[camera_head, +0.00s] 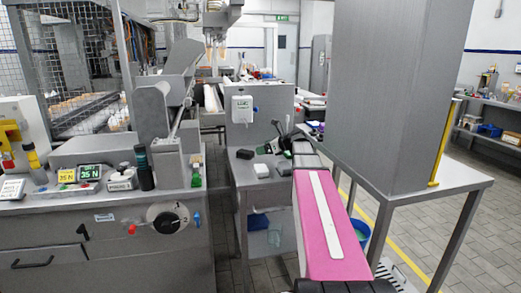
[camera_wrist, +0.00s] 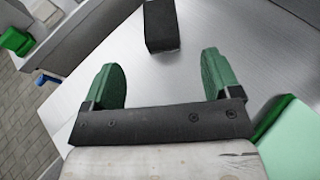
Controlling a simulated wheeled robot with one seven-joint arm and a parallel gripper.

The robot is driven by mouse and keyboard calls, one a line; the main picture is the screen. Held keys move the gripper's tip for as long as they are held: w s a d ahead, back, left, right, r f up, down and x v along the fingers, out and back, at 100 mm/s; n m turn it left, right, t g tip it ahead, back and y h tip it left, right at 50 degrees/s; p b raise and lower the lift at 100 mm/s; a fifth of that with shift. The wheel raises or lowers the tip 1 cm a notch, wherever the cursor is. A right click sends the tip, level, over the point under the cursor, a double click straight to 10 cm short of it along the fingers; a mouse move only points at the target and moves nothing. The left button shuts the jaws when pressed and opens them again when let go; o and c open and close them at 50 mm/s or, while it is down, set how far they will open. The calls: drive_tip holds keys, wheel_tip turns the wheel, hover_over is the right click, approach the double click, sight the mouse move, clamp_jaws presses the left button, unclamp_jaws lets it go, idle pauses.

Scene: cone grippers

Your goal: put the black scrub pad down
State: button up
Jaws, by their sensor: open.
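The black scrub pad (camera_wrist: 161,27) is a dark block on the light metal worktop in the wrist view, at the top centre. It lies beyond my fingertips and apart from them; its far end is cut off by the frame. In the head view a small dark block (camera_head: 245,154), which looks like the same pad, lies on the grey worktop left of my gripper. My gripper (camera_wrist: 160,75) is open, with its two green fingers wide apart and only bare worktop between them. In the head view my arm partly hides the gripper.
A pale block (camera_head: 261,170) lies near the dark one on the worktop. A mint-green thing (camera_wrist: 290,142) is close to my gripper's right side in the wrist view. A tall grey cabinet (camera_head: 390,95) stands right of my arm. Bare worktop surrounds the pad.

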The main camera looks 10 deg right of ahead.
sight(247, 152)
drive_tip(key=shift+w+f, duration=0.1)
idle(0.3)
drive_tip(key=x, duration=1)
drive_tip(key=shift+w+a, duration=0.25)
drive_tip(key=shift+a, duration=0.05)
drive_tip(key=c, duration=1)
drive_tip(key=o, duration=1)
drive_tip(key=v, duration=1.1)
drive_tip(key=shift+f, duration=0.15)
